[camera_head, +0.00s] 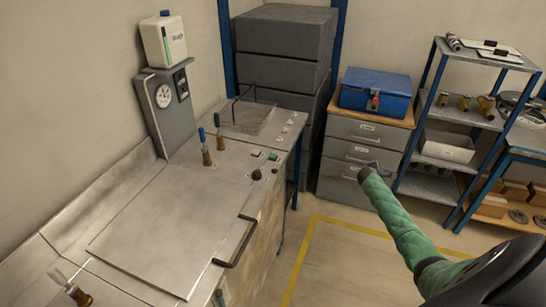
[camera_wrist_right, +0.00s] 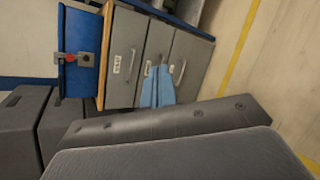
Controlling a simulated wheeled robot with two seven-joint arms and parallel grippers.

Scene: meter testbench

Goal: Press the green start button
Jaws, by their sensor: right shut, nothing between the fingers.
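The green button (camera_head: 273,157) is small and sits on the steel bench top (camera_head: 222,185), near its right edge. A red button (camera_head: 275,171) and a black knob (camera_head: 257,175) are close to it. My right gripper (camera_head: 369,168) is at the end of the green-sleeved arm, to the right of the bench and apart from the button. In the right wrist view its blue fingers (camera_wrist_right: 159,76) are together with nothing between them. That view does not show the button. My left gripper is in neither view.
A drawer cabinet (camera_head: 352,158) with a blue toolbox (camera_head: 376,92) stands behind my right gripper. Dark stacked boxes (camera_head: 284,45) stand behind the bench. A black handle (camera_head: 235,245) sticks up at the bench front. A shelf (camera_head: 447,112) stands at right.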

